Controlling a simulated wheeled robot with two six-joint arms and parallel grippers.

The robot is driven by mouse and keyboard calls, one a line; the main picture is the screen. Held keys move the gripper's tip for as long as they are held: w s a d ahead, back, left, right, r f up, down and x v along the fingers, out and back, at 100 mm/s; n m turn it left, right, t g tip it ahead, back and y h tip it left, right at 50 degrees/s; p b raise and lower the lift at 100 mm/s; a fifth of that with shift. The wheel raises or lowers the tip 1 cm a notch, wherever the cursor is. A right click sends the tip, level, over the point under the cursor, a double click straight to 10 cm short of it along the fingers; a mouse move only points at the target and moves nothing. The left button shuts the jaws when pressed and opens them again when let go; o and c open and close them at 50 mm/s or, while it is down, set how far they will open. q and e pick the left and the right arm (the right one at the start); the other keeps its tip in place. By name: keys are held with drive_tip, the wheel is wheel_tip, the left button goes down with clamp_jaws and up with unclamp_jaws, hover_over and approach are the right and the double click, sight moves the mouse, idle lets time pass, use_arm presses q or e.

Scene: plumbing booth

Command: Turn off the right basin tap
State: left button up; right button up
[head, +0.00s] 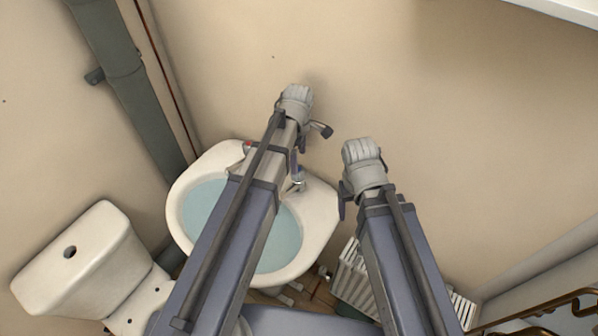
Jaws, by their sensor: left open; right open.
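The white wall basin (322,215) holds pale blue water and stands left of centre in the head view, partly covered by my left arm. The right basin tap (298,183) is a small chrome fitting on the back right rim, just right of my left forearm. Its handle is hard to make out. The left tap (247,146) has a red mark and sits at the back left rim. My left gripper (308,146) is open, above the basin's back edge near the right tap. My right gripper (343,195) is open, right of the basin rim; its fingers are partly hidden by its wrist.
A white toilet cistern (68,262) stands left of the basin. A grey pipe (125,75) runs down the wall behind. A white radiator (350,281) is low at the right, partly behind my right arm. The beige wall at upper right is clear.

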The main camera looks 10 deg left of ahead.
sight(301, 176)
use_arm(q)
wheel_tip(301, 176, down, 7)
drive_tip(key=b, duration=0.6)
drive_tip(key=shift+r, duration=0.15)
drive_tip(key=shift+c, duration=0.4)
drive_tip(key=c, duration=1.3)
